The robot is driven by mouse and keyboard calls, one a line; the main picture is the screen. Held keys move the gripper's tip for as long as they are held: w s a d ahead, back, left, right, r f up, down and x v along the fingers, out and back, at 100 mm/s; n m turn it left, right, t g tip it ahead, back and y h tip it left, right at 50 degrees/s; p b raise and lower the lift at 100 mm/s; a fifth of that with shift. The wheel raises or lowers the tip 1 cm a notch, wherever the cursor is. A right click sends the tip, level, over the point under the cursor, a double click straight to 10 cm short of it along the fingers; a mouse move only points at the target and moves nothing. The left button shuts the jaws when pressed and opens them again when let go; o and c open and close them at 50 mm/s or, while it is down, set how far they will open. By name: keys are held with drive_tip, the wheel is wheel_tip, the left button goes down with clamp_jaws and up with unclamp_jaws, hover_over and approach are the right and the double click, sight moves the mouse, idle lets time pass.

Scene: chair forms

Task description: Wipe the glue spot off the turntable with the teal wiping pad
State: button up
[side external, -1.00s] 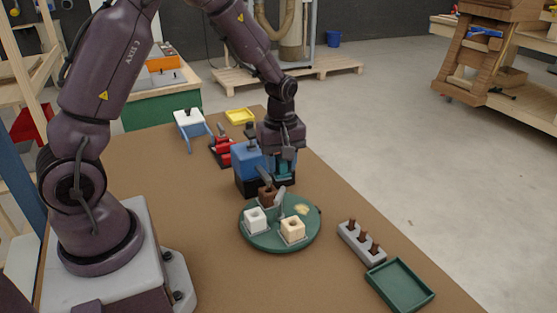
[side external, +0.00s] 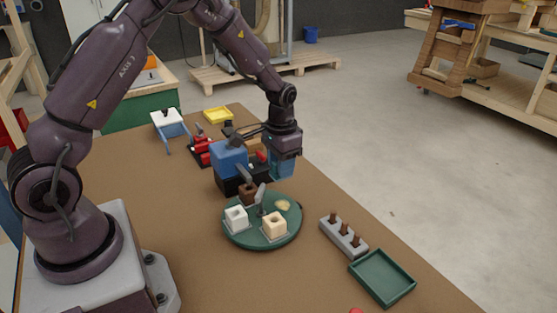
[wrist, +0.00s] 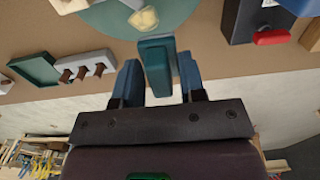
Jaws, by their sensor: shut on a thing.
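The teal wiping pad (wrist: 157,68) is held between the two blue fingers of my gripper (wrist: 158,85) in the wrist view. In the side view my gripper (side external: 283,170) hangs just behind the turntable, beside a blue-and-black device. The green round turntable (side external: 262,241) lies on the brown table. A pale yellow glue spot (side external: 283,205) is on its far right part; it also shows in the wrist view (wrist: 144,18), just beyond the pad. The pad appears apart from the spot.
On the turntable stand a white block (side external: 236,218), a cream block (side external: 274,227), a brown block (side external: 248,194) and grey upright clamps. The blue-and-black device (side external: 229,160) is close left of my gripper. A grey peg rack (side external: 343,237) and green tray (side external: 382,278) lie to the right.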

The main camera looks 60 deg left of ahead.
sight(292, 212)
drive_tip(key=shift+f, duration=3.1)
drive_tip(key=shift+d+f, duration=0.5)
drive_tip(key=shift+f, duration=0.1)
drive_tip(key=shift+c, duration=0.2)
drive_tip(key=shift+d, duration=1.95)
drive_tip(key=shift+a, duration=2.35)
drive_tip(key=shift+d, duration=2.45)
drive_tip(key=shift+a+r, duration=0.15)
drive_tip(key=shift+r, duration=3.9)
